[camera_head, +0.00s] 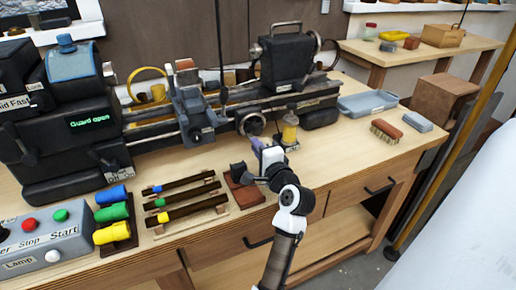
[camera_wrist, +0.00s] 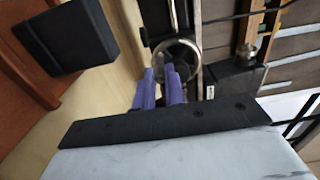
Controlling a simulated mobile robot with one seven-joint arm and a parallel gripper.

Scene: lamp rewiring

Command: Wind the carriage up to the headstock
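The lathe carriage (camera_head: 194,112) is a dark grey block on the bed rails, with a gap between it and the black headstock (camera_head: 85,125) to its left. A round metal handwheel (camera_head: 251,123) is on the lathe front, right of the carriage. The handwheel's ring also shows in the wrist view (camera_wrist: 176,62). My gripper (camera_head: 257,143) is at the handwheel's lower front. Its purple fingers (camera_wrist: 160,80) point at the ring and lie close together, their tips overlapping its lower part in view. Whether they touch or grip a handle is unclear.
The tailstock (camera_head: 285,62) stands at the bed's right end. A dark block on a red-brown base (camera_head: 243,186) is close left. A grey tray (camera_head: 367,103) and a brush (camera_head: 385,131) lie right.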

